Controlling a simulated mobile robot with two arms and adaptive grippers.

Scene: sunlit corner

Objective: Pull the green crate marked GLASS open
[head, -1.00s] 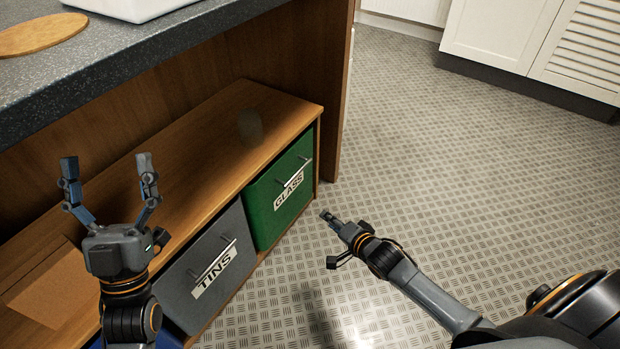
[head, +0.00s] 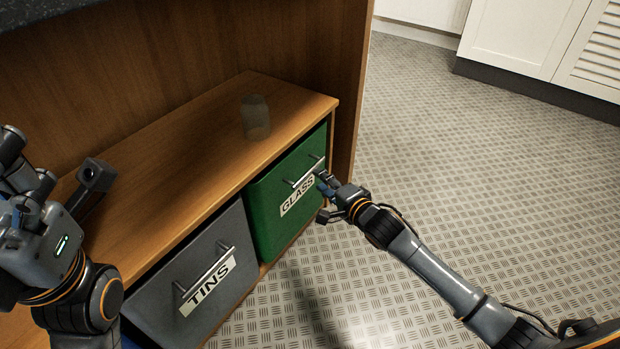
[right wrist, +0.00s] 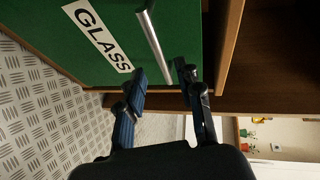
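The green crate (head: 270,232) marked GLASS sits in the right bay of the low wooden bench, its front about flush with the bench. Its metal bar handle (head: 306,173) is above the label; handle (right wrist: 154,42) and label (right wrist: 97,38) also show in the right wrist view. My right gripper (head: 323,184) is at the right end of the handle. In the right wrist view its fingers (right wrist: 161,78) are apart, with the bar's near end between the tips in the picture; I cannot tell if they touch it. My left gripper (head: 52,168) is open and empty above the bench's left part.
A grey crate (head: 165,300) marked TINS sits left of the green one. A dark see-through tumbler (head: 256,117) stands on the bench top (head: 185,150). A wooden panel (head: 350,110) rises at the bench's right end. The patterned floor (head: 450,170) in front is clear.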

